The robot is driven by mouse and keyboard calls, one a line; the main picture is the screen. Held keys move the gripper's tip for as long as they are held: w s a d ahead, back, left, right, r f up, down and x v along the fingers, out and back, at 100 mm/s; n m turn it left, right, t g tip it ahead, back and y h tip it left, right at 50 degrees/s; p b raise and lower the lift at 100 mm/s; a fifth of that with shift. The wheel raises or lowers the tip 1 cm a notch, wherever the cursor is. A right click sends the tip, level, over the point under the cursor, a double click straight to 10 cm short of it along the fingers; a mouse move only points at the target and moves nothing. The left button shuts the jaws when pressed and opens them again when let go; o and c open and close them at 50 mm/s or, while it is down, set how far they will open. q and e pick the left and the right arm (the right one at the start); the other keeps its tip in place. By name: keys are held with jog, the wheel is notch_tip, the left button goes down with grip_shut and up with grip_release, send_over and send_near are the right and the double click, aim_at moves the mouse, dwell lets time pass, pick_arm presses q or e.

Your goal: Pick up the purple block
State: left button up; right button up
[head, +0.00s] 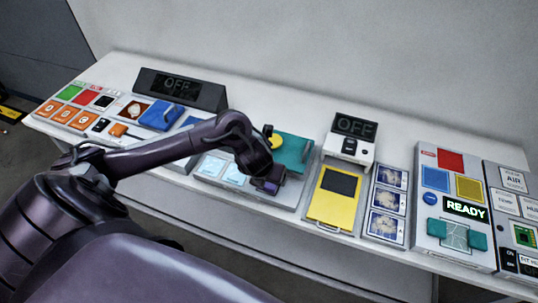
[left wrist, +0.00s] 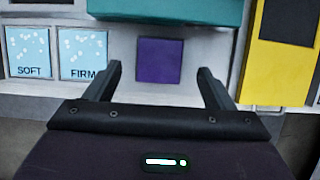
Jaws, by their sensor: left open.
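The purple block (left wrist: 159,61) shows as a flat purple square on a light grey panel in the left wrist view. My left gripper (left wrist: 160,72) is open, with one dark finger on each side of the block in that view. The fingers look apart from the block, and I cannot tell how high they are above it. In the head view my left gripper (head: 267,186) is over the front part of the panel with the teal piece, and largely hides the block there. My right gripper is in neither view.
A teal piece (head: 293,152) lies just behind the block. A yellow clipboard-like panel (head: 333,208) is to the right. The table's front edge is close in front.

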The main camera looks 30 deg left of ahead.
pick_arm(q)
jog(key=x, duration=0.3)
jog(key=shift+a+f, duration=0.1)
jog(key=shift+f, duration=0.15)
jog(key=shift+c, duration=0.2)
jog(key=c, duration=1)
jog(key=shift+w+r, duration=0.1)
jog(key=shift+r, duration=0.1)
notch_tip(320, 180, up, 20)
jog(key=p, duration=0.8)
jog(key=shift+f+p, duration=0.15)
jog(key=shift+p, duration=0.15)
